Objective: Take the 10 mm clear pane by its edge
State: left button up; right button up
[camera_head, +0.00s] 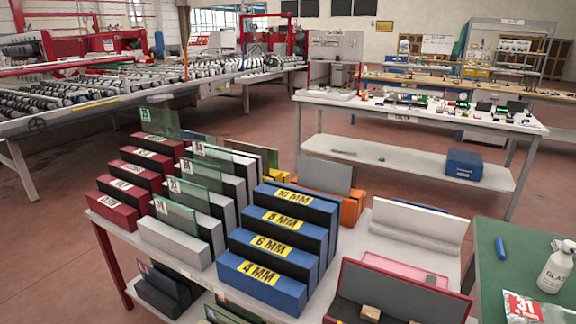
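Neither of my grippers is in view. A blue stepped rack (283,243) stands on the near table, its yellow labels reading 4 MM, 6 MM, 8 MM and, on the farthest and highest step, 10 MM (293,196). Left of it, grey-white blocks (178,242) hold several upright, greenish clear panes (176,216) with small white tags at their upper corners. The farthest of these panes (214,154) is in the back row. Another clear pane (160,122) stands behind the red blocks. The tags are too small to read, so I cannot tell which pane is 10 mm.
Red labelled blocks (112,215) are at the left. A white holder (420,228) and a dark red-edged bin (395,290) are at right. A green table (530,260) holds a bottle (557,268).

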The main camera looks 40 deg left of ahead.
aim_at(182, 218)
jog(key=u, duration=1.15)
jog(key=j+u, duration=0.1)
jog(key=j, duration=0.35)
jog(key=i+j+u, duration=0.1)
jog(key=j, duration=0.4)
jog(key=j+u, duration=0.1)
jog(key=j, duration=0.35)
jog(key=i+j+u, duration=0.1)
jog(key=j, duration=0.35)
jog(key=i, duration=0.05)
